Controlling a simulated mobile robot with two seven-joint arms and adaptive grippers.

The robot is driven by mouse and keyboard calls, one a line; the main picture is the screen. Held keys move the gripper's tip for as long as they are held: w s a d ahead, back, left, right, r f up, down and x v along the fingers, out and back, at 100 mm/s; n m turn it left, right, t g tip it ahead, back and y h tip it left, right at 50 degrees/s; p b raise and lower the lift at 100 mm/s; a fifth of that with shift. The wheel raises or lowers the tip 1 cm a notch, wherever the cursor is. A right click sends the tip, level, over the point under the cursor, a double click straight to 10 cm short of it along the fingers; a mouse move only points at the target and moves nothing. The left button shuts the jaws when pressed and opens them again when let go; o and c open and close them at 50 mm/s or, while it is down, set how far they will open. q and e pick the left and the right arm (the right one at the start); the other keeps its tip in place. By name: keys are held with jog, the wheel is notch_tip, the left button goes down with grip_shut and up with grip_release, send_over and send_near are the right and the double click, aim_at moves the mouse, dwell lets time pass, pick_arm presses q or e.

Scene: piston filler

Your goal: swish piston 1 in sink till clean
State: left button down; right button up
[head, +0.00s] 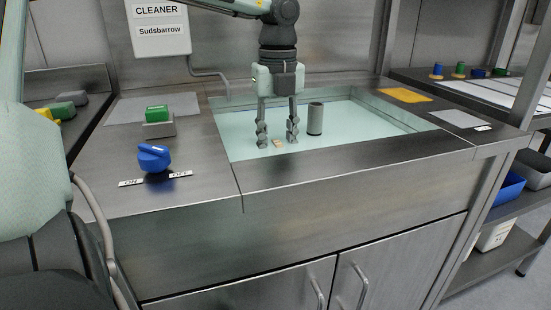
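A grey upright cylinder (315,118), which looks like the piston, stands in the sink (232,132) of pale greenish liquid. Which piston it is by number I cannot tell. My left gripper (278,142) points straight down over the sink, just left of the cylinder. Its two fingers are spread apart and do not hold the cylinder. A small beige piece (277,143) shows between the fingertips; I cannot tell whether it lies on the sink floor or floats. My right gripper is not in view.
A blue knob (154,157) with ON and OFF labels and a green-topped block (157,114) are on the counter left of the sink. A cleaner dispenser (160,28) hangs behind. A yellow cloth (404,95) and grey pad (459,118) lie right of the sink.

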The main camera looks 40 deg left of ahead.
pick_arm(q)
jog(key=shift+w+a, duration=0.1)
jog(key=shift+a, duration=0.05)
jog(key=shift+w+a, duration=0.5)
jog(key=shift+a, duration=0.4)
jog(key=shift+s+d, duration=0.1)
jog(key=shift+d, duration=0.05)
jog(key=shift+s+d+b, duration=0.35)
jog(key=shift+s+d, duration=0.15)
jog(key=shift+d, duration=0.4)
jog(key=shift+w+a, duration=0.1)
jog(key=shift+a, duration=0.05)
jog(key=shift+w+a+r, duration=0.1)
jog(key=shift+w+a, duration=0.15)
jog(key=shift+a, duration=0.2)
notch_tip(320, 180, up, 13)
jog(key=p, duration=0.8)
dwell(0.4)
jog(key=shift+p, duration=0.35)
dwell(0.8)
